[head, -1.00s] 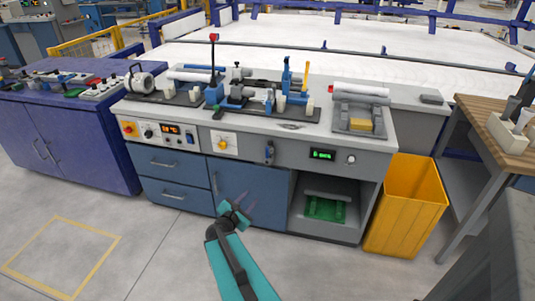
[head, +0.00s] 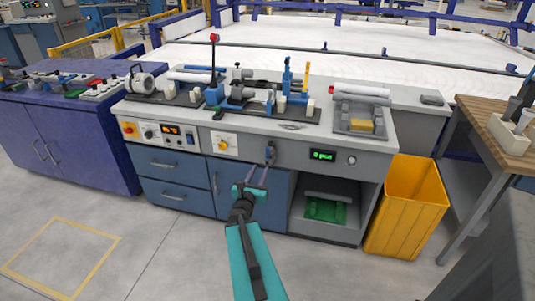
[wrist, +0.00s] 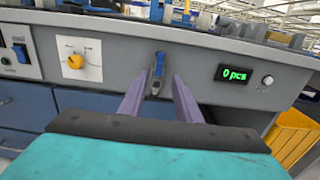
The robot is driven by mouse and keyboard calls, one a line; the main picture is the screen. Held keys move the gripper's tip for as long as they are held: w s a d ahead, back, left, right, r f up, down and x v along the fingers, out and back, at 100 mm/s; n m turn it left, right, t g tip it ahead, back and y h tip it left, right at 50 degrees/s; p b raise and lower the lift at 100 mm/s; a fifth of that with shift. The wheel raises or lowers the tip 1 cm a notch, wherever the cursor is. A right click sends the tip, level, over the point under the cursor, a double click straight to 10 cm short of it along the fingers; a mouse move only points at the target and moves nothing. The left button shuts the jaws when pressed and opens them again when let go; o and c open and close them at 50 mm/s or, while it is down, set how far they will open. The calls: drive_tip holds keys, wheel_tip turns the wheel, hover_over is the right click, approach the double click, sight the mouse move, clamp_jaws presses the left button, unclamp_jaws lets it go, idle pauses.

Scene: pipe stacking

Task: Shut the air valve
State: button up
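The air valve appears to be the small fitting with a blue lever (head: 270,153) on the grey front panel of the bench. In the wrist view the blue lever (wrist: 159,65) stands roughly upright, with a silver part below it. My gripper (head: 259,168) is open and empty, its two purple fingers pointing at the panel just below the valve in the head view. In the wrist view the gripper (wrist: 157,79) has the valve showing between its fingertips. I cannot tell whether the fingers touch it.
A yellow knob (head: 223,146) on a white plate is left of the valve. A green display (head: 323,155) reading "0 pcs" and a round button (head: 351,160) are to its right. Fixtures stand on the bench top. A yellow bin (head: 408,205) stands at the bench's right.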

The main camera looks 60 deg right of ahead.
sight(267, 153)
drive_tip(key=shift+d, duration=0.1)
drive_tip(key=b+x, duration=0.3)
drive_tip(key=shift+f, duration=0.2)
drive_tip(key=d+b, duration=0.1)
drive_tip(key=b, duration=0.4)
drive_tip(key=shift+w, duration=0.1)
drive_tip(key=d+b, duration=0.1)
drive_tip(key=b, duration=0.6)
drive_tip(key=shift+w+d, duration=0.1)
drive_tip(key=shift+w, duration=0.15)
idle(0.3)
drive_tip(key=b+x, duration=0.3)
drive_tip(key=b, duration=0.1)
drive_tip(key=shift+b, duration=0.3)
drive_tip(key=shift+w+d+r, duration=0.1)
drive_tip(key=shift+d+r, duration=0.05)
drive_tip(key=shift+d, duration=0.25)
drive_tip(key=shift+x, duration=2.25)
